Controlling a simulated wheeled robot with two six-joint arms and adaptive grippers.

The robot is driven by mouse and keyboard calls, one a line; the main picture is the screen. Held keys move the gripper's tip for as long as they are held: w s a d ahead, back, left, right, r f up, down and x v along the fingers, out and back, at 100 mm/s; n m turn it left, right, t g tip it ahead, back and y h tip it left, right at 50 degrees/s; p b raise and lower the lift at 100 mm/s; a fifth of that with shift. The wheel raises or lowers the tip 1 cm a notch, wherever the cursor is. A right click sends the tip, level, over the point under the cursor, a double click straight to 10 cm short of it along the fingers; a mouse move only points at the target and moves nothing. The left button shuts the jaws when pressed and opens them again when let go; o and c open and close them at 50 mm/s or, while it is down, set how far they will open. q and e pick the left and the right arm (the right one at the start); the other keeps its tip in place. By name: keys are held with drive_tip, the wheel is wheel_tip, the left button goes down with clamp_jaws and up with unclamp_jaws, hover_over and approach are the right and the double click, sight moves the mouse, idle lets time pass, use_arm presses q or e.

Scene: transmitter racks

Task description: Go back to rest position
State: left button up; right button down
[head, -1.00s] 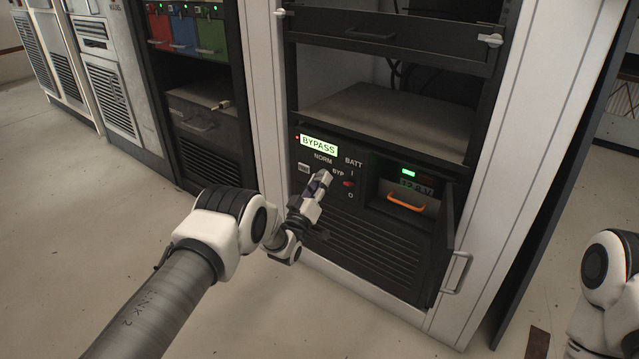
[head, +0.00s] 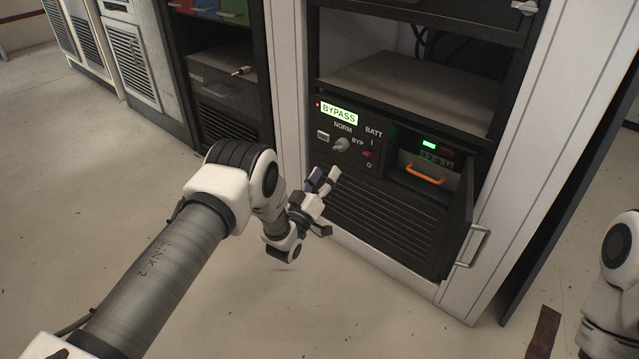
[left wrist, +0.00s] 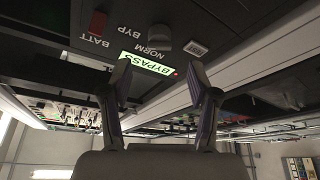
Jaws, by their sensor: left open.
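My left gripper (head: 324,180) is open and empty in front of the black UPS-like panel (head: 375,215), a little below its rotary knob (head: 341,145). The gripper is apart from the knob. In the left wrist view the two fingers (left wrist: 163,85) stand apart with nothing between them, and the panel appears upside down with the knob (left wrist: 159,35) beyond them. The lit green display (head: 339,113) reads BYPASS. The knob sits between the NORM and BYP labels. A red battery switch (head: 367,154) is to its right. My right gripper is out of view; only part of that arm shows at the right edge.
The panel's door (head: 462,232) stands open on the right, with a handle sticking out. Behind it is a bay with an orange handle (head: 425,174) and a small green light. An empty shelf (head: 405,90) lies above. Open floor (head: 250,320) lies in front of the rack.

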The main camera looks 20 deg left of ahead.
use_arm(q)
drive_tip(key=shift+v, duration=1.8)
